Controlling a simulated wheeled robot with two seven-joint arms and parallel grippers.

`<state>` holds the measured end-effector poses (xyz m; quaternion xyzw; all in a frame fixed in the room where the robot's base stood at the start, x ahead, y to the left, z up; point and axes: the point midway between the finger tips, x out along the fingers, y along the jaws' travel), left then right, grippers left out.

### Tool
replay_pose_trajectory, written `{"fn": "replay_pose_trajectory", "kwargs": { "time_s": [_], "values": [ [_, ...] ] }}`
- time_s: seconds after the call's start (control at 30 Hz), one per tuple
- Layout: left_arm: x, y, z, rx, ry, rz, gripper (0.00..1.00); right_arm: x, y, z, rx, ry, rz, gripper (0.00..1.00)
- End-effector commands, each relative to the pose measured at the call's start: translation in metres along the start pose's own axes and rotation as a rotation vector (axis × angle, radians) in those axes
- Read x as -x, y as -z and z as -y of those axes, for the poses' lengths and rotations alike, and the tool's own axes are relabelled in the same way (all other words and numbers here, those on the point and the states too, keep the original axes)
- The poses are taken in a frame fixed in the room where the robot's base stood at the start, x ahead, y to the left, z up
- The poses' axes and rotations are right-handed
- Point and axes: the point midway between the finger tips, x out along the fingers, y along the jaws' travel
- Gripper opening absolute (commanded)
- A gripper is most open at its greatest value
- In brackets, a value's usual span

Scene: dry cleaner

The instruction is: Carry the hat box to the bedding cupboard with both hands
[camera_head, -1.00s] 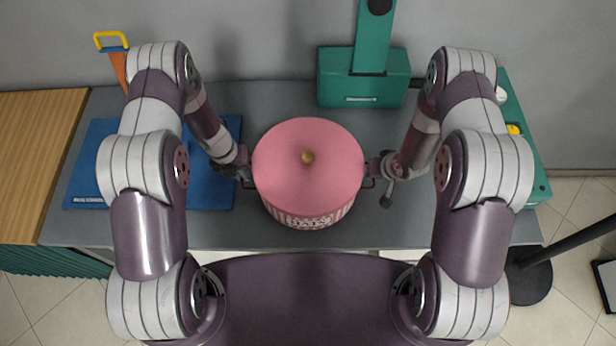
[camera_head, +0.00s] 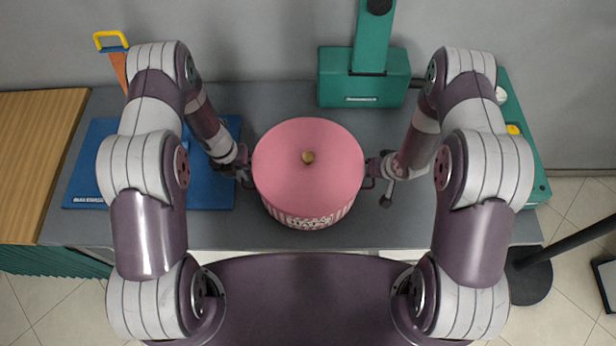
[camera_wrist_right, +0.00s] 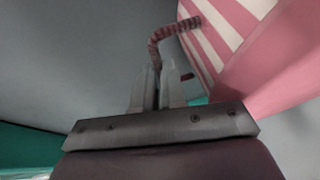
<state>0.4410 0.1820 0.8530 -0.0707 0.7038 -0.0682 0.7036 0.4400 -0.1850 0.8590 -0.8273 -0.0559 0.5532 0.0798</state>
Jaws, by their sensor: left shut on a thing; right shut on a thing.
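The hat box (camera_head: 308,176) is round and pink with a gold knob on its lid and a striped, lettered side. It is upright in the middle of the head view, over the grey counter; I cannot tell whether it touches the counter. My left gripper (camera_head: 245,174) is shut at the box's left side, on its handle, which is mostly hidden. My right gripper (camera_head: 373,170) is at the right side. In the right wrist view, the right gripper's fingers (camera_wrist_right: 158,88) are shut on a dark reddish handle beside the box's pink-and-white striped wall (camera_wrist_right: 225,40).
The grey counter (camera_head: 400,228) has a blue mat (camera_head: 210,195) at left and a green machine (camera_head: 363,78) behind the box. A wooden top (camera_head: 35,150) lies far left. A black stand (camera_head: 530,280) is on the floor at lower right.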

Motion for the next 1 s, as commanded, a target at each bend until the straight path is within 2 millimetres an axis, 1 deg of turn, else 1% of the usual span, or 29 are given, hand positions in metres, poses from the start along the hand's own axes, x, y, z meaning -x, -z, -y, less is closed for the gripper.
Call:
{"fn": "replay_pose_trajectory", "kwargs": {
  "time_s": [0.47, 0.57, 0.83, 0.9, 1.0],
  "values": [
    [0.002, -0.001, -0.001, 0.001, -0.002, 0.004, 0.00, 0.001, 0.002, -0.001, -0.002, -0.001, -0.002, 0.00],
    [0.009, -0.001, 0.001, 0.001, -0.002, 0.004, 0.00, 0.007, 0.004, 0.001, -0.002, -0.002, -0.002, 0.00],
    [0.046, -0.001, 0.008, 0.001, -0.002, 0.004, 0.00, 0.042, 0.018, 0.008, -0.002, -0.002, -0.002, 0.00],
    [0.051, -0.001, 0.009, 0.001, -0.002, 0.004, 0.00, 0.047, 0.020, 0.009, -0.003, -0.002, -0.002, 0.00],
    [0.052, -0.001, 0.009, 0.001, -0.003, 0.004, 0.00, 0.048, 0.021, 0.009, -0.003, -0.002, -0.001, 0.00]
  ]
}}
